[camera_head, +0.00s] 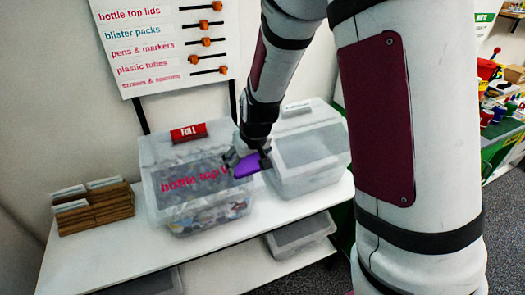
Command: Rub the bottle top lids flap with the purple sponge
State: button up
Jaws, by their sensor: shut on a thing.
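The bottle top lids box (200,213) is a clear bin on the white table, with several small coloured items in it. Its grey flap (189,171) carries pink lettering, and the lettering's right end is hidden behind my gripper. My gripper (247,160) is shut on the purple sponge (248,166) at the right part of the flap. The sponge overlaps the flap's right part in this view; I cannot tell whether it touches the surface.
A red "FULL" marker (188,133) sits at the back of the box. A second clear bin (308,160) stands close on the right. Brown wooden holders (93,208) stand on the left. A sign board (165,45) with sliders hangs behind. The table's front strip (215,262) is clear.

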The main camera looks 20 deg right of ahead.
aim_at(245, 182)
jog(key=shift+b+x, duration=0.75)
jog(key=shift+x, duration=0.5)
jog(key=shift+b+x, duration=1.25)
jog(key=shift+x, duration=0.6)
jog(key=shift+b+x, duration=0.65)
jog(key=shift+x, duration=0.4)
jog(key=shift+d+r+b, duration=0.1)
jog(key=shift+d+b, duration=0.2)
jog(key=shift+d, duration=1.7)
jog(key=shift+w, duration=0.1)
jog(key=shift+a+f, duration=0.15)
jog(key=shift+a, duration=0.9)
jog(key=shift+a+f, duration=0.15)
jog(key=shift+a, duration=0.9)
jog(key=shift+c, duration=0.4)
